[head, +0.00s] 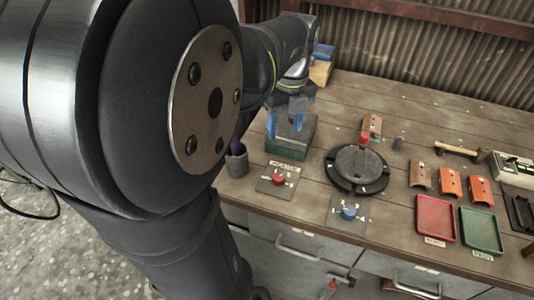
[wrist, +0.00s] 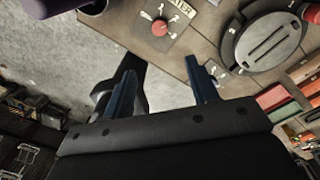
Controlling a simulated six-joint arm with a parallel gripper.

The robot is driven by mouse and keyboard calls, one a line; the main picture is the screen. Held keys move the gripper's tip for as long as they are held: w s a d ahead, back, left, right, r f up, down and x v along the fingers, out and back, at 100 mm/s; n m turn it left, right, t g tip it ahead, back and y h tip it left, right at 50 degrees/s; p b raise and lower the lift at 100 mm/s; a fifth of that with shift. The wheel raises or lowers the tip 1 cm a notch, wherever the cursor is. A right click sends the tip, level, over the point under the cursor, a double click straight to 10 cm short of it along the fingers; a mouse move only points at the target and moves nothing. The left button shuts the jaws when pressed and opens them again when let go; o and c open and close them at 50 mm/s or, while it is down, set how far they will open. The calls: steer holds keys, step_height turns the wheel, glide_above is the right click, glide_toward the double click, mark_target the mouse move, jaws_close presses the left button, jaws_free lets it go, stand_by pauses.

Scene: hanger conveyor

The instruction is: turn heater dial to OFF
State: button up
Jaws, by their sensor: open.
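The heater dial (head: 277,181) is a red knob on a grey plate with white marks, beside a HEATER label (head: 285,166) near the table's front edge. The dial also shows in the wrist view (wrist: 159,28), at the top centre. Its pointer setting is too small to read. My gripper (head: 285,124) has blue fingers and is open and empty. It hangs above the green box (head: 290,140), behind the dial in the head view and apart from it. In the wrist view the two fingers (wrist: 160,65) stand wide apart below the dial.
A blue dial (head: 348,213) sits to the right of the red one. A black round fixture (head: 357,170) with a red knob stands behind it. A grey cup (head: 236,162) stands left. Red (head: 435,219) and green (head: 481,231) trays lie right.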

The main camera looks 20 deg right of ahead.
mark_target(279, 177)
steer(key=f, duration=1.1)
steer(key=a+f, duration=0.1)
steer(key=f, duration=0.5)
steer(key=shift+f, duration=0.15)
steer(key=c, duration=1)
